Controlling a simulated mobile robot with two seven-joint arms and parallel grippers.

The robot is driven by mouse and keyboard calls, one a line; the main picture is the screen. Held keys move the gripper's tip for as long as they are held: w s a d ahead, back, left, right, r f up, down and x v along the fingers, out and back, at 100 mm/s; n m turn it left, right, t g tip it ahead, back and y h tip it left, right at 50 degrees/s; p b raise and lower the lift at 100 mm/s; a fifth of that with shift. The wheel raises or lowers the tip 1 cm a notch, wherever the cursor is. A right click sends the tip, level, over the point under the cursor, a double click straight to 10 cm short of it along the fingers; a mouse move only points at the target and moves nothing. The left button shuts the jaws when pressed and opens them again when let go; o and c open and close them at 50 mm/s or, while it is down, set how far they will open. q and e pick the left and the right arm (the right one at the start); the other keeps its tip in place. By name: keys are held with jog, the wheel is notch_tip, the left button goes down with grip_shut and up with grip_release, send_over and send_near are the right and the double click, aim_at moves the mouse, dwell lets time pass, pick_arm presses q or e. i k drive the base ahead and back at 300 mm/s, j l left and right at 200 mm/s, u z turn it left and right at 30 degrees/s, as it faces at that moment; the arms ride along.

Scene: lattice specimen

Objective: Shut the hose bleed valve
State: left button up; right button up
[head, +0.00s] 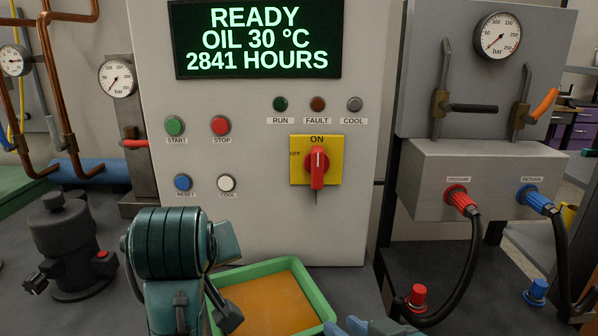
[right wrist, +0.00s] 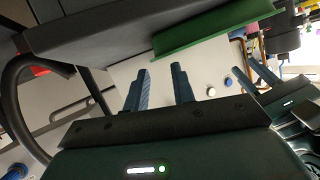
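On the grey panel at the right of the head view are two lever valves. One has a black handle (head: 473,108) lying level; the other has an orange handle (head: 545,104) slanting up to the right. I cannot read which is the hose bleed valve. My right gripper (head: 368,327) shows only its blue fingertips at the bottom edge, well below both valves. In the right wrist view its two fingers (right wrist: 160,87) stand apart with nothing between them. My left gripper (right wrist: 240,58) also shows there, fingers apart and empty; its arm stands at lower left in the head view.
A red hose coupling (head: 460,199) and a blue one (head: 536,201) hang black hoses below the valves. A green tray (head: 264,271) sits low in the middle. The control cabinet (head: 258,225) has a red rotary switch (head: 317,168). A red-handled valve (head: 134,143) is at left.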

aim_at(532, 120)
jog(key=k+l, duration=0.15)
jog(key=k, duration=0.3)
jog(key=k+l, duration=0.2)
jog(key=k, duration=0.2)
